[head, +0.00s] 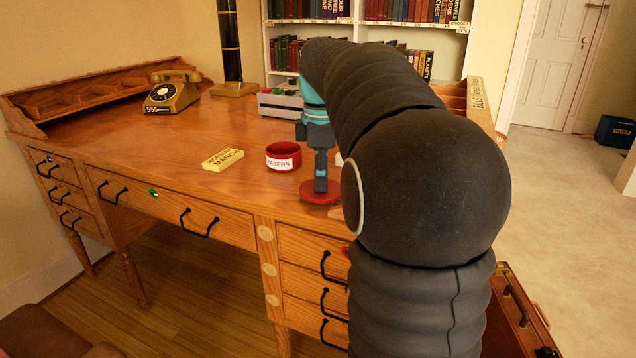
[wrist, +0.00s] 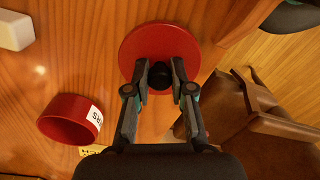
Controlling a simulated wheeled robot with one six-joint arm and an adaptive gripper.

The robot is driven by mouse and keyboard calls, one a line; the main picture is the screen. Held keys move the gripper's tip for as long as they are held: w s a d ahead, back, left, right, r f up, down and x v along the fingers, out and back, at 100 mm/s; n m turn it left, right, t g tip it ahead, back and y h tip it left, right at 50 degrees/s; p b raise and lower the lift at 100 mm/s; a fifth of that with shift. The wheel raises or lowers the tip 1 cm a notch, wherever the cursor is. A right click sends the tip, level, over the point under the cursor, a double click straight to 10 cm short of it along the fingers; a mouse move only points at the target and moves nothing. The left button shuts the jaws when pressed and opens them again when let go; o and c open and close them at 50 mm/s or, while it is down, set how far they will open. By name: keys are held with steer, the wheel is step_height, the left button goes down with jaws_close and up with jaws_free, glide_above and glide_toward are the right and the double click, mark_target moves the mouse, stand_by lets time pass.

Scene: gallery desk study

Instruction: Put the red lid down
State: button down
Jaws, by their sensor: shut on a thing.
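The red lid (head: 321,192) is a round disc with a dark knob (wrist: 160,75). In the head view it is at the desk's front edge, just right of the red eraser pot. My gripper (head: 320,180) points down over the lid and is shut on its knob. The lid also shows in the wrist view (wrist: 140,42), with the gripper fingers (wrist: 160,80) on either side of the knob. I cannot tell whether the lid touches the desk top. The red pot (head: 283,156), labelled "ERASERS", stands open beside it; it also shows in the wrist view (wrist: 68,120).
The wooden desk (head: 215,135) has clear room left of the pot. A brown chair (wrist: 255,120) is near the desk edge.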

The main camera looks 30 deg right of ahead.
steer(key=shift+f, duration=0.4)
steer(key=shift+f, duration=0.15)
steer(key=c, duration=1)
jaws_free()
step_height(320, 180, up, 12)
steer(key=p, duration=0.1)
